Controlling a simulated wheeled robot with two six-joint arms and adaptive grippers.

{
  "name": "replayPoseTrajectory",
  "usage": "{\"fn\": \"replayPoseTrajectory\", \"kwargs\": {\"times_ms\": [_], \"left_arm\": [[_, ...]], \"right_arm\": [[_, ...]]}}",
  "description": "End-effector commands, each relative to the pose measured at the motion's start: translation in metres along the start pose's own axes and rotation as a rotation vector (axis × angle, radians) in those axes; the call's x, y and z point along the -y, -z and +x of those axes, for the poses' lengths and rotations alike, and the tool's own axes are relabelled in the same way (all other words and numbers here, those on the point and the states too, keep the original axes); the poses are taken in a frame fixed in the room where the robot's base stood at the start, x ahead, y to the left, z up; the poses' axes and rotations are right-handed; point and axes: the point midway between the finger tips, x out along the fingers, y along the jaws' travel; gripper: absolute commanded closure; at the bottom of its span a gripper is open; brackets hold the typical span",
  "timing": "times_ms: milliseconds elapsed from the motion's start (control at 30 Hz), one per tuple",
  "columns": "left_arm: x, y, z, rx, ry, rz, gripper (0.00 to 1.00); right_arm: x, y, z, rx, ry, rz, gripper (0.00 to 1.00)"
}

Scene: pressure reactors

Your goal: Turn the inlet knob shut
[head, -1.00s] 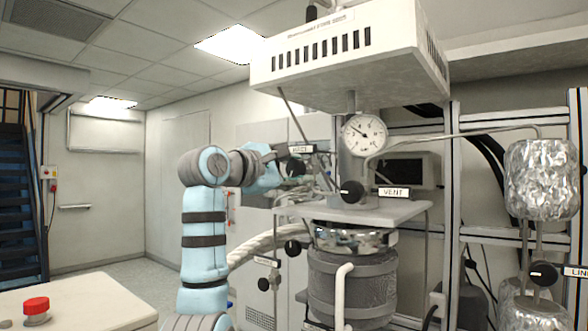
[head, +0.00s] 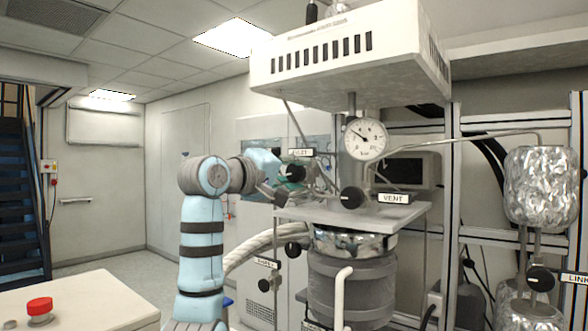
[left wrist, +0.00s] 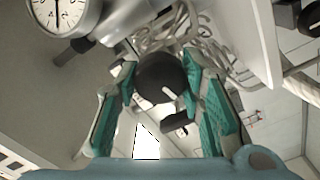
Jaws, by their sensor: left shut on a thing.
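The inlet knob (head: 294,173) is a round black knob with a white mark, below the INLET label (head: 301,152) on the reactor's left side. My left gripper (head: 286,174) comes from the left and is at this knob. In the left wrist view the knob (left wrist: 161,76) sits between the two green-padded fingers of my left gripper (left wrist: 165,86), which are shut on its sides. Its white mark points to the lower right there. My right gripper is not in view.
The pressure gauge (head: 363,138) and black vent knob (head: 352,197) stand just right of the inlet knob. A pale shelf plate (head: 330,217) lies below. Another black knob (head: 292,250) is lower left. A red button (head: 39,306) sits on the front-left cabinet.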

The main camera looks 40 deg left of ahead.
Motion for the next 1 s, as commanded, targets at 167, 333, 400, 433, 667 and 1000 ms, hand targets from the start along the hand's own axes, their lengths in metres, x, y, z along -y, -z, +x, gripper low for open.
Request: {"fn": "replayPoseTrajectory", "kwargs": {"times_ms": [167,333,400,433,667,1000], "left_arm": [[-0.0006,0.0005,0.0003,0.001,0.002,0.121,0.92],[-0.0001,0.0002,0.0003,0.002,0.002,0.200,0.92],[0.0001,0.0000,0.0003,0.002,0.002,0.223,0.92],[0.0002,-0.0001,0.0003,0.002,0.002,0.230,0.92],[0.0005,-0.0004,0.0003,0.002,0.001,0.260,0.92],[0.0008,-0.0006,0.0003,0.002,0.002,0.260,0.63]], "right_arm": [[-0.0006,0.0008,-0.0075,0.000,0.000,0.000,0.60],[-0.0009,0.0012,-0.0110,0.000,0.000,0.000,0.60],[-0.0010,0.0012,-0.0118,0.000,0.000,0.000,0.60],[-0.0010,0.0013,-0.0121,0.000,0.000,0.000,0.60],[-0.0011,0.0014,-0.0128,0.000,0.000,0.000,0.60],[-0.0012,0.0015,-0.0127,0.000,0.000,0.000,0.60]]}}
